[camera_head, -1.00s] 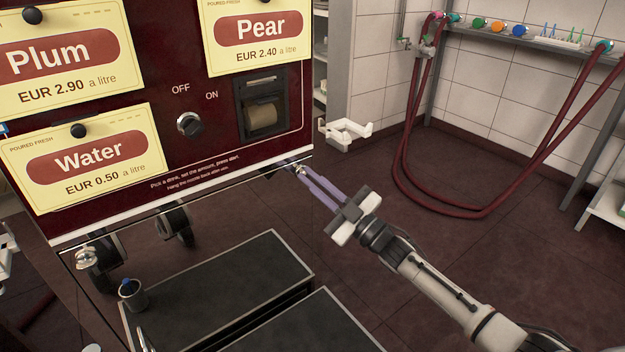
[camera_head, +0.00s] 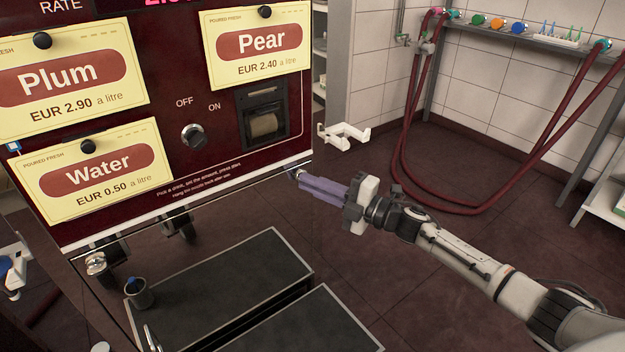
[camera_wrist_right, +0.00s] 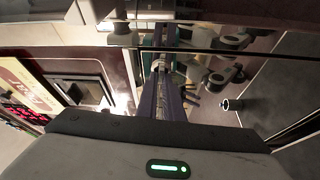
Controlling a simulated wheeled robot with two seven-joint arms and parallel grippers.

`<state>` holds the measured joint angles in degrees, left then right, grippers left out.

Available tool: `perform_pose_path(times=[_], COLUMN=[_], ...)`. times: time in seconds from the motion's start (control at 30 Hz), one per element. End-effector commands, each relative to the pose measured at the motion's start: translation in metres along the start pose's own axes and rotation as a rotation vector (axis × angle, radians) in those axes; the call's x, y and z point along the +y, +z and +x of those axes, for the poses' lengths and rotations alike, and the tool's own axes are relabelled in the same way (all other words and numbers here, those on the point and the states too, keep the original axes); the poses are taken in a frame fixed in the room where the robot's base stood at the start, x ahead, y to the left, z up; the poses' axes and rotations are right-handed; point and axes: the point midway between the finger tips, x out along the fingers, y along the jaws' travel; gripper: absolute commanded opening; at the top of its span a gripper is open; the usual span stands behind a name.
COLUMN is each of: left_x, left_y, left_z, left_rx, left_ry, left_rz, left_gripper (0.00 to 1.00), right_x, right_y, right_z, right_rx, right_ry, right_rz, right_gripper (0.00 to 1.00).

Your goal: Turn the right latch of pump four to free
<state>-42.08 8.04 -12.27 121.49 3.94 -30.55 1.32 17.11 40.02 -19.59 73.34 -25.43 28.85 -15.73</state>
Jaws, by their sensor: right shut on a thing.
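The dark red pump cabinet (camera_head: 172,205) fills the left of the head view, with price cards for Plum, Pear and Water. A small metal latch (camera_head: 294,174) sits at its lower right corner and is mostly hidden by my fingertips. My right gripper (camera_head: 301,179) reaches it from the right with its purple fingers, which are shut on it. In the right wrist view, the fingers (camera_wrist_right: 160,72) stand either side of a pale metal piece (camera_wrist_right: 161,63) at their tips. I cannot read a pump number or the latch's exact angle. My left gripper is not in view.
A black-topped platform (camera_head: 225,280) lies on the floor below the cabinet, with a small grey cup (camera_head: 138,293) beside the casters. A white bracket (camera_head: 343,135) stands out behind the cabinet. Red hoses (camera_head: 400,130) hang at the back right.

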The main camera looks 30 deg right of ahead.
Motion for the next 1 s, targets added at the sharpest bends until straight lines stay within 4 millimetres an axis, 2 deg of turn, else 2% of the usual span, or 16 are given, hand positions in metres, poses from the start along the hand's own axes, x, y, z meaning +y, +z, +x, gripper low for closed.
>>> perform_pose_path(times=[0.3, 0.87, 0.9, 0.97, 1.0], left_x=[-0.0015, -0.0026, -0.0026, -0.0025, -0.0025], left_y=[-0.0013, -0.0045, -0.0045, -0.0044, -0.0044], left_z=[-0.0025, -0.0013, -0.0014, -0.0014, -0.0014], left_rx=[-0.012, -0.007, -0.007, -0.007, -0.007], left_ry=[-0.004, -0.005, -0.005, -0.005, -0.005], left_rz=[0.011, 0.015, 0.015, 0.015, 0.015], left_gripper=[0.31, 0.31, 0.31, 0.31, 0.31], right_x=[-0.0001, -0.0013, -0.0013, -0.0011, -0.0009], right_y=[-0.0006, -0.0004, -0.0004, -0.0004, -0.0003], right_z=[-0.0003, -0.0004, -0.0004, -0.0003, -0.0003], right_rx=[0.001, 0.001, 0.001, 0.001, 0.001], right_ry=[-0.049, -0.059, -0.059, -0.058, -0.058], right_rz=[-0.114, -0.137, -0.137, -0.136, -0.136], right_gripper=[0.00, 0.00, 0.14, 0.24, 0.26])
